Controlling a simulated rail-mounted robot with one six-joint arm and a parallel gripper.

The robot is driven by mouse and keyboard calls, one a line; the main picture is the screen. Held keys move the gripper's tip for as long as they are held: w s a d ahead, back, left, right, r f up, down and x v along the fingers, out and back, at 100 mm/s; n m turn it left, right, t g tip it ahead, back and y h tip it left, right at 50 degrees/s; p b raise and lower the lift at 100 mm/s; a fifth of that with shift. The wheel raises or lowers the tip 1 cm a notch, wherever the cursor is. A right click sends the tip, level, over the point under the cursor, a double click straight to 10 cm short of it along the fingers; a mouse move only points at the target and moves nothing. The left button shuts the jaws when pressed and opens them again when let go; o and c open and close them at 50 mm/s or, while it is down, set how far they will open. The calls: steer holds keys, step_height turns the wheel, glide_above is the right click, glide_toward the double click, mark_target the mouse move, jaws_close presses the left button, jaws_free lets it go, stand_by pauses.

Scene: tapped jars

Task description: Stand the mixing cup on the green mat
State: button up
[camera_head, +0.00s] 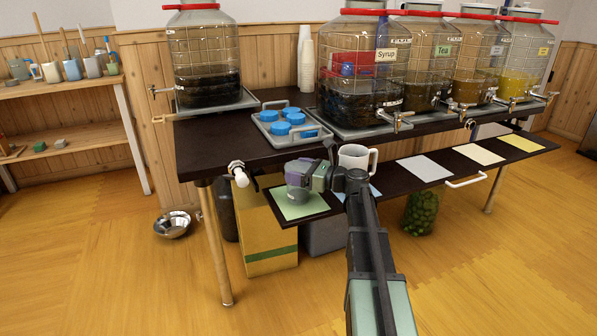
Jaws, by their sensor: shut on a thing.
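The green mat (304,210) lies at the left end of the dark low shelf. My gripper (299,180) is over this mat, reaching in from the right. It is shut on a small grey, see-through cup (297,196), which I take to be the mixing cup. The cup looks upright, and its lower part shows against the green mat. I cannot tell whether its base touches the mat. The jaws hide the cup's upper part.
A white handled jug (357,157) stands just right of my gripper, by a mostly hidden blue mat (373,190). Further right are white (425,168), cream (479,154) and yellow (521,142) mats, all bare. Tapped jars and a tray of blue lids (310,139) stand above.

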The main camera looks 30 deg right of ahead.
steer(key=o, duration=0.9)
steer(key=shift+s+d, duration=0.1)
steer(key=shift+v, duration=3.85)
steer(key=v, duration=1.1)
